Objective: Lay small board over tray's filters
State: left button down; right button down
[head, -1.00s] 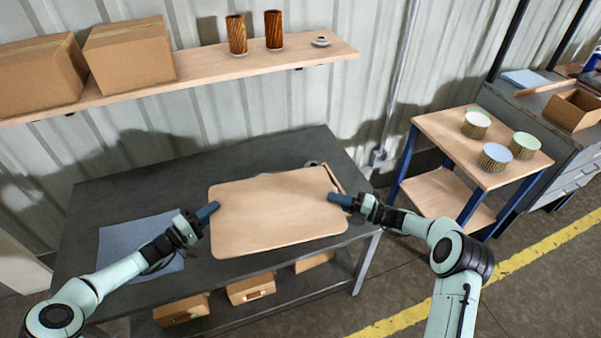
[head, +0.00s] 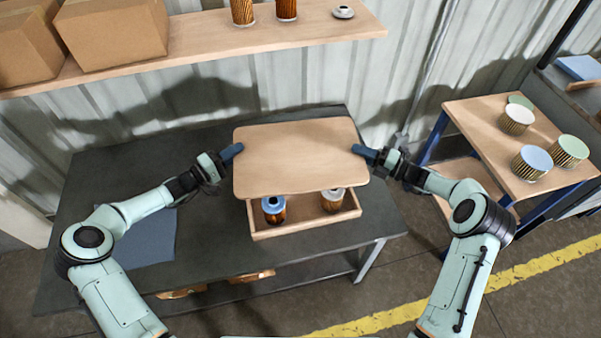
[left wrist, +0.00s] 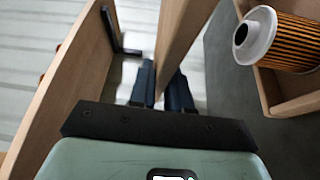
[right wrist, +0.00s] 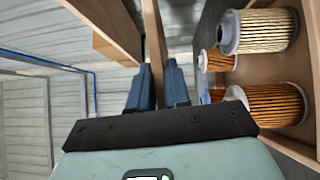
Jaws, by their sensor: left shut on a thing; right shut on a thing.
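The pale wooden board (head: 297,150) is level between my two grippers, above and slightly behind the front of the wooden tray (head: 305,228) on the dark table. My left gripper (head: 235,151) is shut on the board's left edge. My right gripper (head: 362,151) is shut on its right edge. In front of the board, a blue-topped filter (head: 274,209) and a pale-topped filter (head: 331,200) stand in the tray. The board hides the tray's rear. The right wrist view shows several pleated filters (right wrist: 257,31) in the tray, below the board and apart from it.
A wall shelf (head: 205,45) with cardboard boxes (head: 112,33) and brown filters runs behind the board. A blue mat (head: 145,237) lies at the table's left. A side table (head: 487,112) at right carries several filters. The dark table (head: 105,165) has bare room left of the tray.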

pick_arm(q)
jog(key=shift+w, duration=0.15)
pick_arm(e)
jog(key=shift+w+d+r, duration=0.1)
jog(key=shift+w+d, duration=0.05)
pick_arm(q)
jog(key=shift+s+r, duration=0.2)
jog(key=shift+s, duration=0.05)
pick_arm(e)
jog(key=shift+s+r, duration=0.2)
jog(key=shift+s, duration=0.05)
jog(key=shift+f, duration=0.1)
pick_arm(q)
jog(key=shift+f, duration=0.15)
